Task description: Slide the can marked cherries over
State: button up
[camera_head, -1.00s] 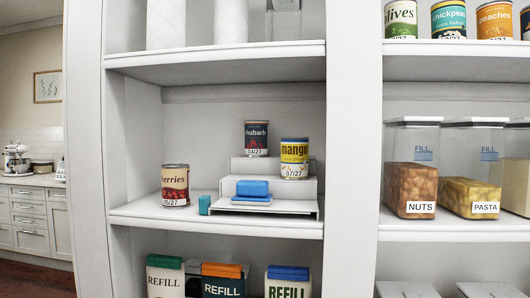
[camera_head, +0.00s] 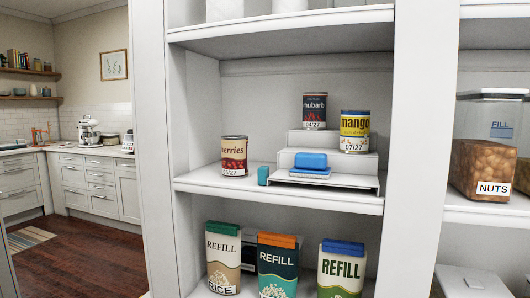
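The can marked cherries (camera_head: 234,157) stands upright on the middle shelf board (camera_head: 215,183), near its left end. It has a cream and dark red label, with the word partly turned out of sight. A small teal block (camera_head: 263,175) stands just to its right. Farther right is a white stepped riser (camera_head: 340,178). The rhubarb can (camera_head: 314,110) is on its top step and the mango can (camera_head: 354,132) is on a step below, to the right. My gripper is not in view.
A blue item (camera_head: 310,162) rests on the riser's lowest step. Refill packs (camera_head: 223,257) stand on the shelf below. An upright post (camera_head: 416,120) separates this bay from one with a NUTS container (camera_head: 482,165). The kitchen floor (camera_head: 85,250) is open at left.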

aim_at(234, 148)
jog(key=u, duration=1.75)
jog(key=i, duration=0.4)
jog(key=z, duration=2.1)
